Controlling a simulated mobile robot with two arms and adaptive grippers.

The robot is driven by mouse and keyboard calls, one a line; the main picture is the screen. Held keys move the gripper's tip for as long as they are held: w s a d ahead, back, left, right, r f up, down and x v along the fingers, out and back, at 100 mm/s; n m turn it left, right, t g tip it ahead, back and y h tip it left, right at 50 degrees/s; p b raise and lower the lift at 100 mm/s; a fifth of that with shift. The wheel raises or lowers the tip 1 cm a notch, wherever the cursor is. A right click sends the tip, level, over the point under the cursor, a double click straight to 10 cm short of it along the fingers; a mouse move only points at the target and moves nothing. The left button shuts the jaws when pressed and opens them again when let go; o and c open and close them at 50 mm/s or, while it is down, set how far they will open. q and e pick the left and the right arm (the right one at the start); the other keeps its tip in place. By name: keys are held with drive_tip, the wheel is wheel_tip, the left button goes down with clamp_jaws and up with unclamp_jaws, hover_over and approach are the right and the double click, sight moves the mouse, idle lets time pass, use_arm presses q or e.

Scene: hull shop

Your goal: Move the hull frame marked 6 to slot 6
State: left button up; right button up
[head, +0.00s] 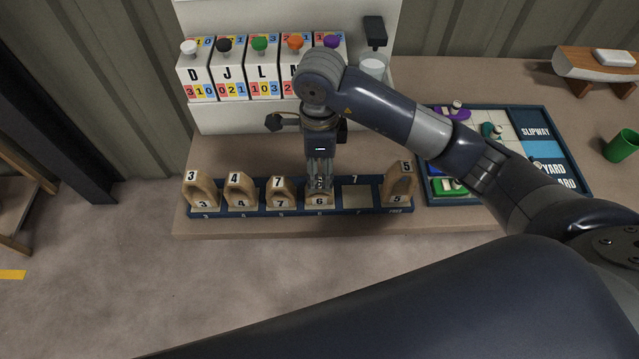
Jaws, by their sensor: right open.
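A dark blue rack (300,212) runs along the table's front edge, with wooden hull frames standing in it. The hull frame marked 6 (319,201) stands in the fourth place from the left, whose rack label looks like 6. My right gripper (319,183) points straight down over this frame, its fingers open at the frame's upper part and hiding much of it. Whether the fingers touch it I cannot tell. The place to its right, slot 7 (357,197), is empty. My left gripper is not in view.
Hull frames marked 3 (202,190), 4 (239,191) and 7 (280,193) stand to the left. The frame marked 5 (399,184) stands at the right end. Lettered boxes (263,70) stand behind. A blue-edged board (549,150), a green cup (621,146) and a boat model (597,68) are right.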

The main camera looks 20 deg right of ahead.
sight(320, 183)
drive_tip(key=shift+r, duration=1.55)
